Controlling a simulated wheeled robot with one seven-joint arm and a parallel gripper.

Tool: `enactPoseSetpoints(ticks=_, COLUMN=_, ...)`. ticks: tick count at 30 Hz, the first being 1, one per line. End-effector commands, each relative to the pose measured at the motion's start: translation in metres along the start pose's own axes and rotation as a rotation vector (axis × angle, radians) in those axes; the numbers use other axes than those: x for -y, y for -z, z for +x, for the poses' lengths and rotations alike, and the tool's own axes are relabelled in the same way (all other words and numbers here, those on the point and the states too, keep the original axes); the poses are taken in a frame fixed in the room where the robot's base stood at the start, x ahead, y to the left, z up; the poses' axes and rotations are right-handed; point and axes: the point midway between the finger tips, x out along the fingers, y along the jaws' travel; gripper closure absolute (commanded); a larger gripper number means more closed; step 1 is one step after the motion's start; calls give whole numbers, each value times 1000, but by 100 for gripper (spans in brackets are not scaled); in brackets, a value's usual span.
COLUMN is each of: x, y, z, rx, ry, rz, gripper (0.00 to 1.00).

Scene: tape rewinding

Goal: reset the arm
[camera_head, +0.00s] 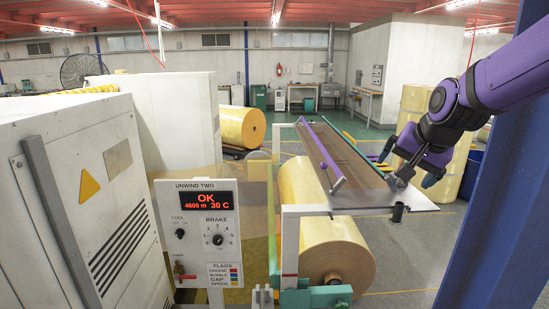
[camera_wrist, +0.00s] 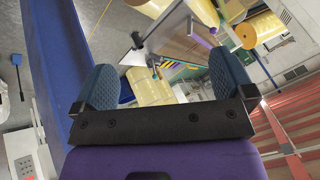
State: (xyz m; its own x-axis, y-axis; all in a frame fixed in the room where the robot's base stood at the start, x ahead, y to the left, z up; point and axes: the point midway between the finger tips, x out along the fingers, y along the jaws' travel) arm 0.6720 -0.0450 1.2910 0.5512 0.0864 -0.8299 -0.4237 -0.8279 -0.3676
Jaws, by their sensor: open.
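My gripper (camera_head: 408,168) is at the end of my purple arm, which reaches in from the right in the head view. It hangs over or close to the right edge of the long table (camera_head: 345,163) on the unwind stand; I cannot tell whether it touches. In the wrist view my gripper (camera_wrist: 153,86) shows two blue ridged finger pads set wide apart. It is open, with nothing between the pads. The table, turned in this view (camera_wrist: 178,38), lies beyond the fingers.
A control panel (camera_head: 206,255) reads "OK". A large yellow roll (camera_head: 335,250) sits under the table. A blue post (camera_head: 493,185) stands close on the right, near my arm. A white cabinet (camera_head: 85,190) fills the left. Yellow rolls (camera_head: 416,98) stand behind my gripper.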

Motion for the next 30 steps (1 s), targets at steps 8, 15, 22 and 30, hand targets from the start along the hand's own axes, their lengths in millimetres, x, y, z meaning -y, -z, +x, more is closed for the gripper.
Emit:
enactPoseSetpoints(ticks=8, x=-36, y=-55, z=-79, rx=29, ry=-40, rz=-240, gripper=0)
enactPoseSetpoints(ticks=15, x=-76, y=-107, z=-129, rx=60, ry=-81, rz=-432, gripper=0)
enactPoseSetpoints(ticks=22, x=-105, y=-142, z=-152, rx=87, ry=-110, rz=-552, gripper=0)
enactPoseSetpoints(ticks=30, x=-113, y=-151, z=-157, rx=97, ry=-119, rz=-584, gripper=0)
